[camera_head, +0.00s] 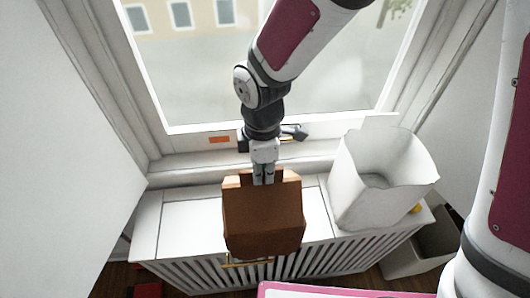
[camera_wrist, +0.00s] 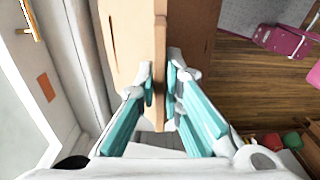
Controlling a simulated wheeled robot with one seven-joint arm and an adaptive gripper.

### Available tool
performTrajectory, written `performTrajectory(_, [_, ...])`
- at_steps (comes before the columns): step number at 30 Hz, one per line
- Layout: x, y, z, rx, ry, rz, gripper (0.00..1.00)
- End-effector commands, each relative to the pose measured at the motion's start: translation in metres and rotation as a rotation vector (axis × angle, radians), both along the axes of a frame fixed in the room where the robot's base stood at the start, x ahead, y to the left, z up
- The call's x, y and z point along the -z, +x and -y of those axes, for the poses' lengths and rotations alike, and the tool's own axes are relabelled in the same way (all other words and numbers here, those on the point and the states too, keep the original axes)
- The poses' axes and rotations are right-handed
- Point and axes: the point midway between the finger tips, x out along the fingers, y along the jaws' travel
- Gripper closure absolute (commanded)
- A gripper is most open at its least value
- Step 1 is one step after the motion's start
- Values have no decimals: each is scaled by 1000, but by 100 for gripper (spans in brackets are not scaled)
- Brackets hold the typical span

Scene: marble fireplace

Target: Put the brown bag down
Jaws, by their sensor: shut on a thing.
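The brown bag (camera_head: 263,217) hangs upright below my gripper (camera_head: 263,178) in the head view, in front of the window and over the white slatted radiator cover (camera_head: 180,225). My gripper is shut on the bag's upper edge. In the wrist view, the teal-padded fingers of my gripper (camera_wrist: 160,85) pinch the thin edge of the bag (camera_wrist: 187,35). The head view does not clearly show whether the bag's bottom touches the cover; its lower part overlaps the cover's front edge.
A white open bin (camera_head: 380,180) stands on the cover to the right of the bag. Another open box (camera_head: 425,250) is lower at the right. The cover's top is clear left of the bag.

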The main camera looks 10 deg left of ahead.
Motion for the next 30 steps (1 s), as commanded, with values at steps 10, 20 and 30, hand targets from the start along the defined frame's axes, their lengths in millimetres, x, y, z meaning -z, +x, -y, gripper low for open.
performTrajectory(10, [2,0,0,0,0,0,72])
performTrajectory(20, [-5,1,0,1,1,2,72])
performTrajectory(30, [-67,2,-1,1,4,6,72])
